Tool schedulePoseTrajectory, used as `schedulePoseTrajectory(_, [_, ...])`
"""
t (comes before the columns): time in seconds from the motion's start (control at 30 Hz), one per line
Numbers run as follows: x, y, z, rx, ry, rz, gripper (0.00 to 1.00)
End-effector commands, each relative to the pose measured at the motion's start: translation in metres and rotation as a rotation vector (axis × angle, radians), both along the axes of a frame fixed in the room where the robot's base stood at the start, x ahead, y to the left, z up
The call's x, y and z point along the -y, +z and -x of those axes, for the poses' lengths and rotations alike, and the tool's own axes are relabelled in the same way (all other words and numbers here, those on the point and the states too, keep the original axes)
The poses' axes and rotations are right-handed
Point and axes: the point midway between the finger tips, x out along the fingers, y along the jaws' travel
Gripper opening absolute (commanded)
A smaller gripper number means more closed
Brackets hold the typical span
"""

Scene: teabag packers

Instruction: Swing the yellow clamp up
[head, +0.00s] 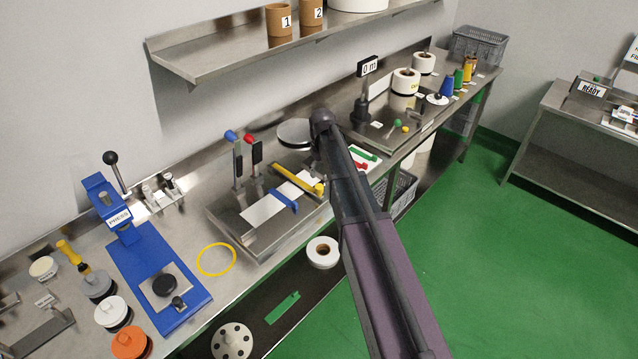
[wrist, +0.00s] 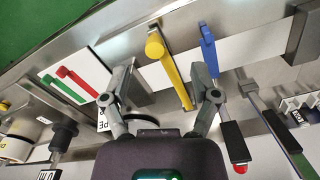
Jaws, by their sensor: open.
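The yellow clamp (head: 297,179) is a straight bar with a rounded end, lying low across a white strip (head: 262,210) on a metal fixture. In the wrist view the yellow clamp (wrist: 172,72) runs between the two fingers of my gripper (wrist: 163,68). The fingers are spread, one on each side of the bar, with visible gaps. I cannot tell how far above or below the bar the fingertips are. My gripper does not show in the head view, where my arm covers part of the bench.
A blue clamp (head: 284,200) lies beside the yellow one; it also shows close to the right finger in the wrist view (wrist: 209,50). Two upright levers with black grips (head: 257,153) stand behind. Red (wrist: 78,80) and green bars lie left in the wrist view. A blue press (head: 150,270) stands left.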

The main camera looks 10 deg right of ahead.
Motion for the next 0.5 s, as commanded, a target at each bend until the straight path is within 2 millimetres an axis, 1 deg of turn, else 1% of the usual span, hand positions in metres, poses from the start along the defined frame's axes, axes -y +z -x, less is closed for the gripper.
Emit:
schedulePoseTrajectory(0.03, [0.0,0.008,-0.019,0.0,0.012,0.0,0.78])
schedulePoseTrajectory(0.1, [0.0,0.011,-0.031,0.0,0.028,0.0,0.78])
schedulePoseTrajectory(0.2, [0.0,0.013,-0.04,0.0,0.04,0.0,0.78])
schedulePoseTrajectory(0.3, [0.0,0.013,-0.043,0.0,0.046,0.0,0.78])
schedulePoseTrajectory(0.5, [0.0,0.013,-0.042,0.0,0.047,0.0,0.78])
